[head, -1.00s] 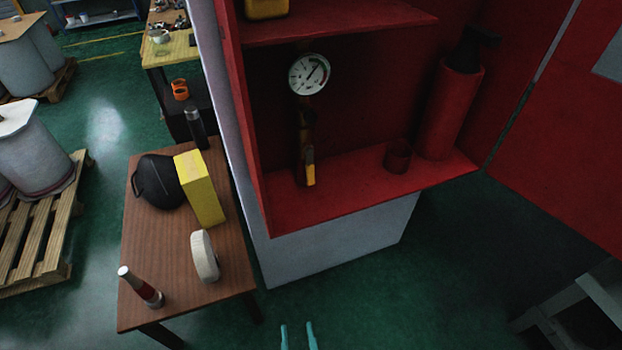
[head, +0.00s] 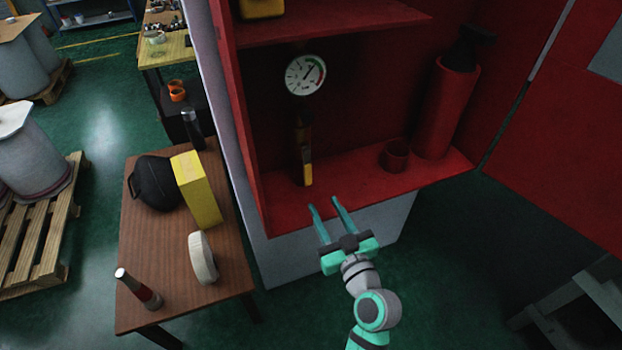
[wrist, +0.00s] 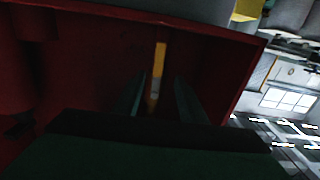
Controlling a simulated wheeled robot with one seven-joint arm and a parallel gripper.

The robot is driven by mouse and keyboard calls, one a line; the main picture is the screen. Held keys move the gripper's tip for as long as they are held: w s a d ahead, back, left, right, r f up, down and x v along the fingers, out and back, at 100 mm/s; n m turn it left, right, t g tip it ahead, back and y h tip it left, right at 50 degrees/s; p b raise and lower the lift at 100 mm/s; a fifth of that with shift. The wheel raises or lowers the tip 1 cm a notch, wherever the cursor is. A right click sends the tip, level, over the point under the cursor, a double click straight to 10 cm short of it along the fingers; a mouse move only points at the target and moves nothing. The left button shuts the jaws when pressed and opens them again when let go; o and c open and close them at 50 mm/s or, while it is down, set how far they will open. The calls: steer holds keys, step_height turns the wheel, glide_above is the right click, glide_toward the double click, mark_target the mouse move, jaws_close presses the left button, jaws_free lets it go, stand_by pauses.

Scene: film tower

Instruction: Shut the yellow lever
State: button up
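The yellow lever (head: 308,174) hangs on the dark pipe below a round white gauge (head: 305,75) inside the red cabinet. It points downward, close to the cabinet's lower shelf. My gripper (head: 327,204) is in front of the shelf's front edge, below and a little right of the lever, with its two teal fingers apart and nothing between them. In the wrist view the lever (wrist: 159,62) shows ahead, in line with the gap between the fingers (wrist: 158,92). No contact with the lever shows.
A red cup (head: 396,155) and a red cylinder (head: 447,108) stand on the lower shelf (head: 345,190), right of the lever. The cabinet's left wall (head: 241,130) is close to the lever. A wooden table (head: 165,245) with several objects stands at left.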

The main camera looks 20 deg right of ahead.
mark_target(308, 174)
steer(key=w, duration=1.1)
steer(key=shift+a+r, duration=0.1)
steer(key=shift+r, duration=0.05)
jaws_close()
